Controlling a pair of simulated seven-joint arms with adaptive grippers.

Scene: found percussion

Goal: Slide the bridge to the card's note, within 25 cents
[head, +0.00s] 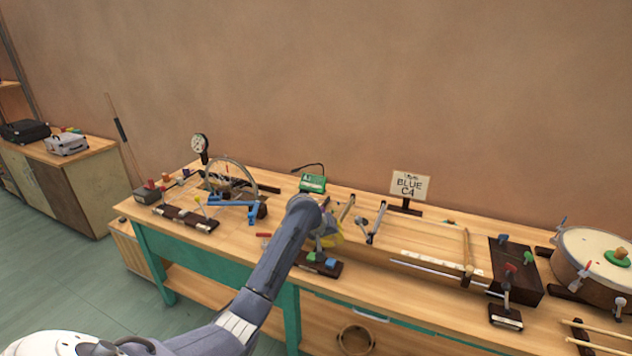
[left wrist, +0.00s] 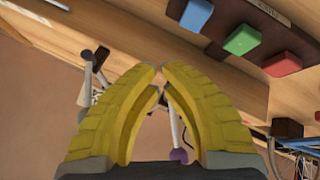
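A long wooden box (head: 425,240) with a pale marked strip lies to the right of my left gripper. A light wooden upright piece (head: 467,252) near its right end may be the bridge; I cannot tell for sure. My left gripper (head: 332,236) is over the bench at the box's left, partly hidden by my arm. In the left wrist view its yellow fingers (left wrist: 160,72) come together at the tips, with no object seen held. My right gripper is in neither view.
A dark strip with coloured blocks (head: 320,263) lies just below the left gripper; blue, green (left wrist: 242,40) and red blocks show in the wrist view. A green device (head: 313,183) stands behind. Metal stands (head: 376,222) rise nearby. A drum (head: 595,262) is at right.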

